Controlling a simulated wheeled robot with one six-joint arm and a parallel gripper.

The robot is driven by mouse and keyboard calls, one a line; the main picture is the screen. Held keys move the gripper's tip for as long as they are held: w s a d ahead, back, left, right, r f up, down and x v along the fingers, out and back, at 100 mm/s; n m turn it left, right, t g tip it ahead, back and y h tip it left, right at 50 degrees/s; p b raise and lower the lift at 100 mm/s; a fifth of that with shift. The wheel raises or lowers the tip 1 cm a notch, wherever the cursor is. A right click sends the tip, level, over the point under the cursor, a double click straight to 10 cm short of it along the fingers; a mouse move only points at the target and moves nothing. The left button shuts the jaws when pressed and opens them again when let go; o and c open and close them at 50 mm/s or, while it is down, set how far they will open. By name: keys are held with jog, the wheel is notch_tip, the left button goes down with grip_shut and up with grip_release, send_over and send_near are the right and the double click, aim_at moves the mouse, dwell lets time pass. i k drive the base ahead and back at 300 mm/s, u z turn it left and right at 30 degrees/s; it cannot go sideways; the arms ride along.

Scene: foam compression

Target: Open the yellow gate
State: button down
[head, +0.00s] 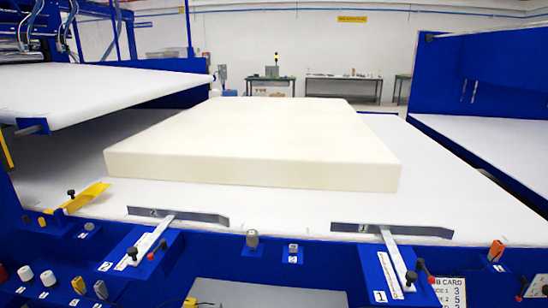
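A yellow angled plate (84,198), which looks like the yellow gate, is at the front left edge of the white table (285,208). It is tilted, its right end higher and farther back than its left end. A small black knob (71,194) stands at its left end. I cannot tell from this view whether the gate is open or shut. My gripper is not in view.
A large cream foam block (250,160) lies on the white table. Two grey guide plates (178,215) (390,230) with knobbed arms line the front edge. Knobs and switches (48,277) fill the blue front panel. A raised white surface (90,90) overhangs at left.

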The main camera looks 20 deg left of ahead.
aim_at(75, 203)
jog(key=u, duration=2.65)
jog(key=i, duration=0.85)
jog(key=u, duration=0.55)
jog(key=i, duration=0.75)
jog(key=z, duration=0.8)
jog(key=i, duration=0.9)
jog(key=z, duration=0.75)
